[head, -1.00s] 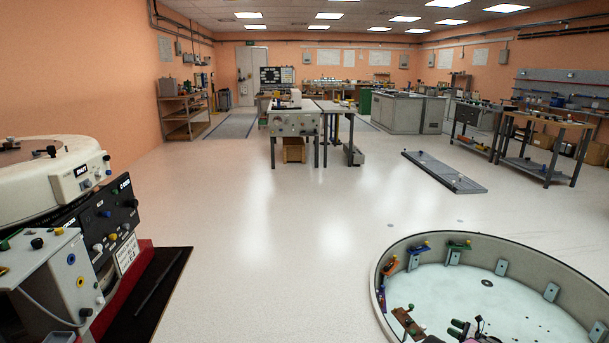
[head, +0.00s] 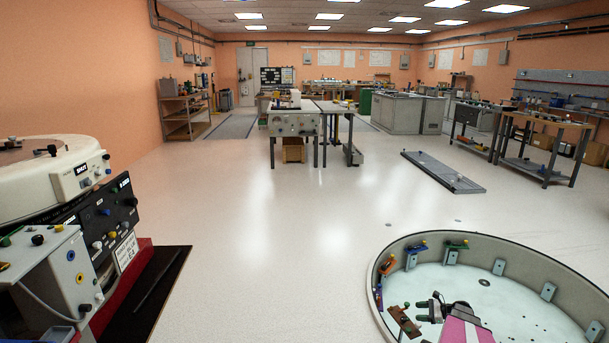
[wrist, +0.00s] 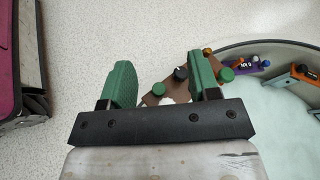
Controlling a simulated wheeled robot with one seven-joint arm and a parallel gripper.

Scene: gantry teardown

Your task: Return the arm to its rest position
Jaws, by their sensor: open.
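My gripper (head: 430,305) is in the lower right of the head view, above the round grey-walled basin (head: 520,252), with my pink arm link behind it. In the wrist view its two green-padded fingers (wrist: 163,78) stand wide apart. A brown piece (wrist: 170,84) with green and black knobs shows beyond and between them, partly hidden by the right finger. In the head view the brown piece (head: 404,321) sits at the basin's near left rim, left of the gripper. I see nothing held.
Orange (head: 387,265) and purple (wrist: 247,64) pieces sit along the basin wall, with several brackets. A bench with a cream machine (head: 50,180) stands at the left. A low grey platform (head: 443,171) lies on the floor at the right. The middle floor is clear.

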